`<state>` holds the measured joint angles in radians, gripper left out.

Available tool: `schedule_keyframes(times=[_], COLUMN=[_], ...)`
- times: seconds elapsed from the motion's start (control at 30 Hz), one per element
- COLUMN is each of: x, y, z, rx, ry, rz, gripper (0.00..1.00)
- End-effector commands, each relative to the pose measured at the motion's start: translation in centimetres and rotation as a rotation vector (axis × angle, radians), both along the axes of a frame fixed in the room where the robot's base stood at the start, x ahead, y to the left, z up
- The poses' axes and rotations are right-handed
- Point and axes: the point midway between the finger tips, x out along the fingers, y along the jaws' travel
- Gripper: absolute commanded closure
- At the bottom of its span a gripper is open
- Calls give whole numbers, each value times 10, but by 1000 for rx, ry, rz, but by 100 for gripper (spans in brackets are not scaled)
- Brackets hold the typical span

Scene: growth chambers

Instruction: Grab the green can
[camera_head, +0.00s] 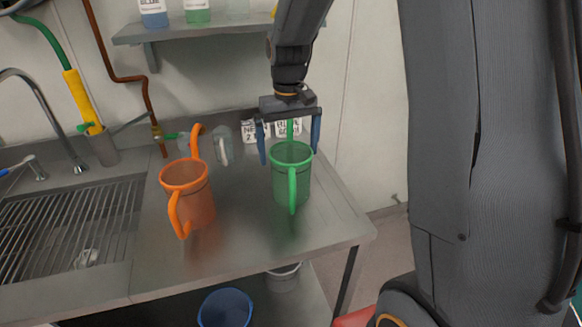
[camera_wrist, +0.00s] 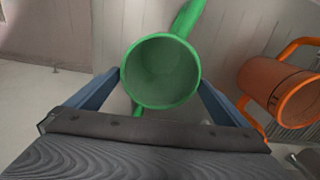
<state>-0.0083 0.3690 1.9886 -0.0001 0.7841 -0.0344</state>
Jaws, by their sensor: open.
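The green can (camera_head: 280,183) stands upright on the steel counter, near its right end, with a handle facing the head camera and a green part rising behind its rim. My gripper (camera_head: 289,156) is above it, pointing down and open. Its two blue fingers are at the left and right of the can's rim. In the wrist view the can's round open top (camera_wrist: 160,72) lies between the fingers (camera_wrist: 161,80). I cannot tell whether the fingers touch it.
An orange can (camera_head: 198,204) stands on the counter left of the green can; it also shows in the wrist view (camera_wrist: 270,85). Clear glassware (camera_head: 223,146) and white labelled containers (camera_head: 256,131) stand behind. A sink (camera_head: 70,235) is at the left, a shelf (camera_head: 190,28) above.

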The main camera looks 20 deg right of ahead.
Motion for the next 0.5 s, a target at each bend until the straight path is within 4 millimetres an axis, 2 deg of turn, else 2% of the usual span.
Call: schedule_keyframes(times=[0.5], x=[2], y=[-2], z=[-54], rx=[0], ry=[4], rz=[-4], gripper=[0])
